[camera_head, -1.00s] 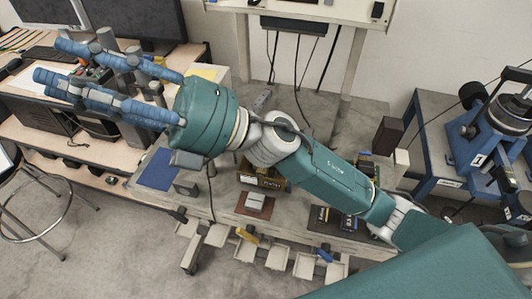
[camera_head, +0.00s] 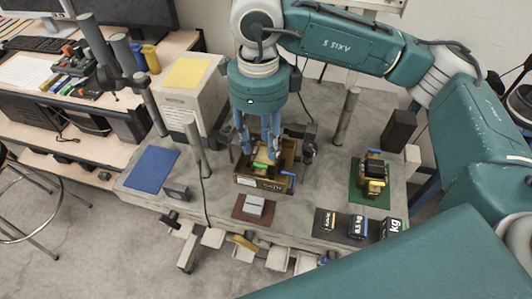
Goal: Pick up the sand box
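The sand box (camera_head: 272,182) is a brown open-topped box with lettering on its front, on the grey workbench near the middle of the head view. A green and yellow item shows inside it. My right gripper (camera_head: 259,150) hangs down from above with its blue fingers spread, and the tips are at or just over the box opening. I cannot tell whether the fingers touch the box. They partly hide its inside and back wall. My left gripper is not in view.
Black weights (camera_head: 357,226) stand at the bench's front right. A small device sits on a green mat (camera_head: 357,194). A grey block lies on a brown mat (camera_head: 239,212) in front of the box. Metal posts (camera_head: 347,116) and a white cabinet (camera_head: 183,101) stand near.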

